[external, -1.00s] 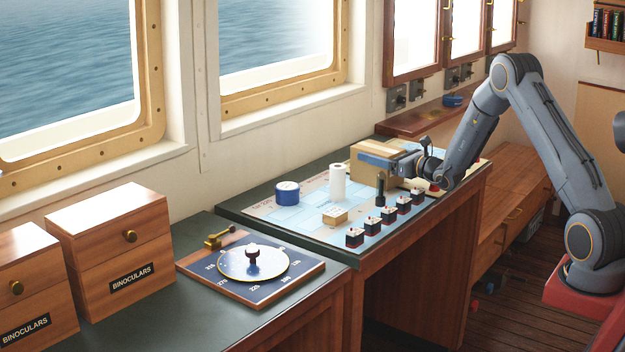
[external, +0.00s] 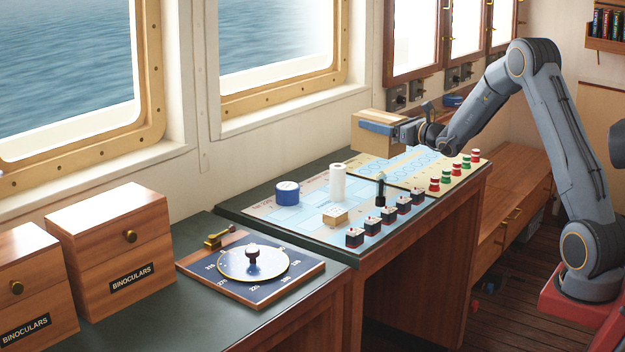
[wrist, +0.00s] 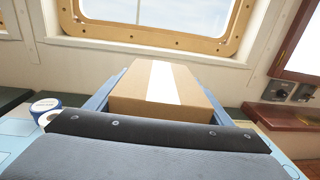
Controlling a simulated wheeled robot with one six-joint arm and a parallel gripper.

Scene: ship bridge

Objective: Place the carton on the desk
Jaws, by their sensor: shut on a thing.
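The carton (external: 377,131) is a brown cardboard box, held in the air above the far part of the desk (external: 237,214). My gripper (external: 380,128) is shut on the carton, with a blue finger along its near side. In the wrist view the carton (wrist: 165,92) sits between the two blue fingers, with a pale tape strip along its top. The desk has a dark green top with a light blue chart (external: 300,207) on it. The carton's underside is hidden.
A lower counter with a compass board (external: 252,265) and binoculars boxes (external: 115,250) is at left.

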